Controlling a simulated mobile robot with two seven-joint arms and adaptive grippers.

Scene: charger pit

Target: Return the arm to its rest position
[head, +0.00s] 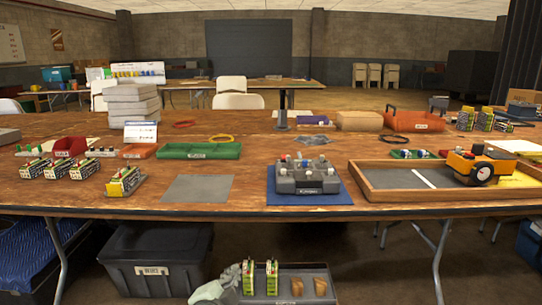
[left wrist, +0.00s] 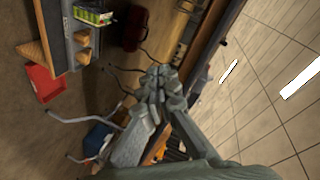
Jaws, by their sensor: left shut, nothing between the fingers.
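My left gripper (head: 228,279) is low in the head view, beside the left end of a grey tray (head: 340,297) and below the table's front edge. In the left wrist view the left gripper (left wrist: 160,73) shows its fingers closed together with nothing between them. The tray holds two green-and-yellow battery packs (head: 248,277) (head: 271,277) standing upright and two tan blocks (head: 297,286) (head: 320,286). The tray also shows at the upper left of the left wrist view (left wrist: 72,50), apart from the fingers. My right gripper is in neither view.
The wooden table (head: 240,208) carries a grey charger (head: 305,180) on a blue mat, several battery packs at left, a grey mat (head: 198,188), and a wooden-rimmed pit (head: 440,193) with an orange wheeled robot (head: 482,166). A black bin (head: 155,265) stands under the table.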

